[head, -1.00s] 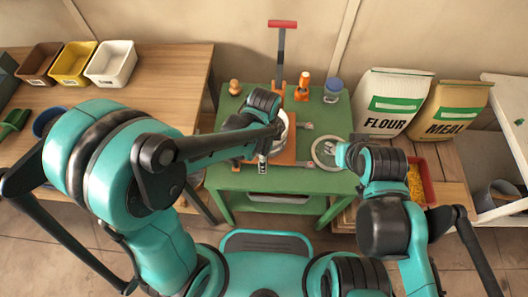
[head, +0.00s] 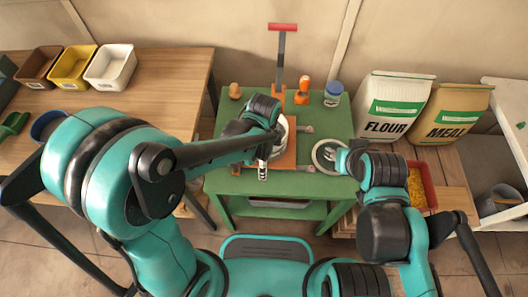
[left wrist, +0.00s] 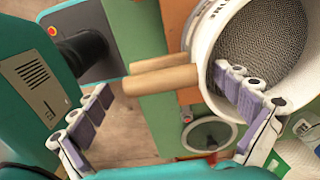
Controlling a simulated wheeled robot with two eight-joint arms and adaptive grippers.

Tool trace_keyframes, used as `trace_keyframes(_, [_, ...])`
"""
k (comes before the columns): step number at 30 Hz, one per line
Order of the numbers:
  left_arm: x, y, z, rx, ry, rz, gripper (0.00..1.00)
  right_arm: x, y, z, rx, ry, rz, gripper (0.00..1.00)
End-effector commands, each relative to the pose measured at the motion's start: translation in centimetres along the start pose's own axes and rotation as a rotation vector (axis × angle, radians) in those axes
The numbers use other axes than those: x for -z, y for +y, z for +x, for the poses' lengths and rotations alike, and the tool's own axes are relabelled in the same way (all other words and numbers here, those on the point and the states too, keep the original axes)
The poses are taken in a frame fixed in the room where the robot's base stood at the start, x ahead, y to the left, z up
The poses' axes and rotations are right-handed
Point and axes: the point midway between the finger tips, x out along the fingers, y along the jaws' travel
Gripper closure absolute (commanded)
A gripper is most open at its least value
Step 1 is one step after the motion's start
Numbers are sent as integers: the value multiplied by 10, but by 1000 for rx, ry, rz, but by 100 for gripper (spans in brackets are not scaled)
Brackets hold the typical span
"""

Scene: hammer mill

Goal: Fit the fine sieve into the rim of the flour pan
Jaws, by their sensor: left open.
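The white round sieve (left wrist: 205,50), with grey woven mesh inside, fills the upper right of the left wrist view. In the head view it (head: 281,140) is partly hidden by my left arm. Two wooden dowels (left wrist: 160,80) stick out from its side, between the spread fingers of my left gripper (left wrist: 165,108). My left gripper (head: 263,170) is open, its right finger overlapping the sieve's rim in view; contact is unclear. A pale-rimmed round dish (head: 316,160), possibly the flour pan, lies on the green table's right. My right gripper (head: 335,155) is over it; its jaw state is unclear.
The green table (head: 225,183) carries a brown board (head: 288,158), a red-topped lever (head: 281,50), an orange bottle (head: 302,92) and a blue-lidded jar (head: 333,93). Flour (head: 392,105) and meal (head: 447,112) bags stand right; bins (head: 108,68) stand left.

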Motion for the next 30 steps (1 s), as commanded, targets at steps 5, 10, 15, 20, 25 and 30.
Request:
trace_keyframes(5, [0, 0, -26, 0, 0, 0, 0, 0, 0, 0, 0, 0, 0, 60])
trace_keyframes(10, [0, 1, -62, 0, 0, 0, 0, 0, 0, 0, 0, 0, 0, 60])
trace_keyframes(15, [0, 0, -94, 0, 0, 0, 0, 0, 0, 0, 0, 0, 0, 60])
trace_keyframes(20, [0, 0, -111, 0, 0, 0, 0, 0, 0, 0, 0, 0, 0, 60])
trace_keyframes(25, [0, 0, -117, 0, 0, 0, 0, 0, 0, 0, 0, 0, 0, 60])
trace_keyframes(30, [0, 0, -116, 0, 0, 0, 0, 0, 0, 0, 0, 0, 0, 60])
